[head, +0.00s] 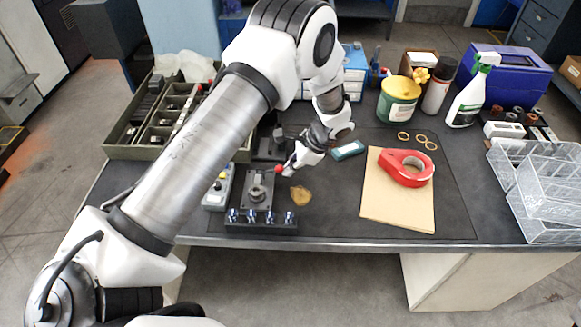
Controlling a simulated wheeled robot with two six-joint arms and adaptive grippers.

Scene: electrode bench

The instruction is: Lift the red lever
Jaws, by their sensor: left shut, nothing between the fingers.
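The red lever's knob (279,170) shows as a small red ball above a dark metal fixture (258,190) on the bench mat. Most of the lever's shaft is too small or hidden to make out. My left gripper (291,170) is shut, with its tips just right of the red knob, touching it or very close; I cannot tell which. Nothing shows between its fingers. My left arm crosses the picture and hides part of the bench behind the fixture. My right gripper is not in view.
A dark block with several shiny studs (262,218) stands in front of the fixture, and a grey control box (218,188) at its left. A compartment tray (125,146) lies behind my arm. Red tape (406,181) rests on brown paper (385,212). Clear bins (545,205) stand right.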

